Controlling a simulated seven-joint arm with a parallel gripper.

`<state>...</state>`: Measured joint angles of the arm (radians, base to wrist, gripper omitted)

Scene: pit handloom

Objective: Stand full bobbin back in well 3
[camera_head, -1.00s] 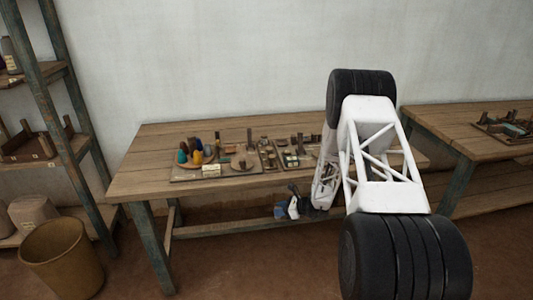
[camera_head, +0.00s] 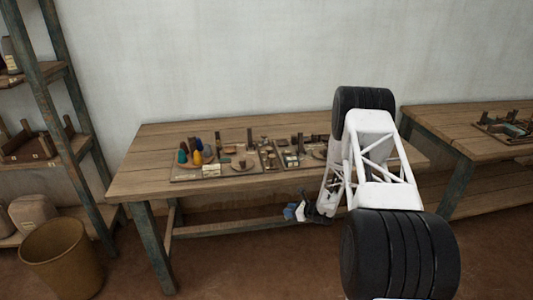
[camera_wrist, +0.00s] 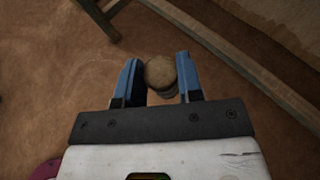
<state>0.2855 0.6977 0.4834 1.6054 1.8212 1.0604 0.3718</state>
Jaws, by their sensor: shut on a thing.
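My gripper (camera_wrist: 158,68) is shut on a round-topped, tan-brown piece (camera_wrist: 160,72), apparently the bobbin, between its blue fingers in the wrist view. Only its rounded end and part of its side show; how full it is I cannot tell. In the head view my gripper (camera_head: 296,212) hangs in front of the workbench, below the level of its top. The held piece is not clear there. On the bench, a group of coloured bobbins (camera_head: 196,152), yellow, blue, teal and brown, stands at the left tray. The wells are too small to tell apart, so well 3 cannot be identified.
The wooden workbench (camera_head: 140,183) carries a left tray (camera_head: 190,179) and a right tray (camera_head: 291,166) with small items and upright posts. A lower rail (camera_head: 215,229) runs under it. A bin (camera_head: 62,260) stands on the floor at left. A second table (camera_head: 440,120) is at right.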

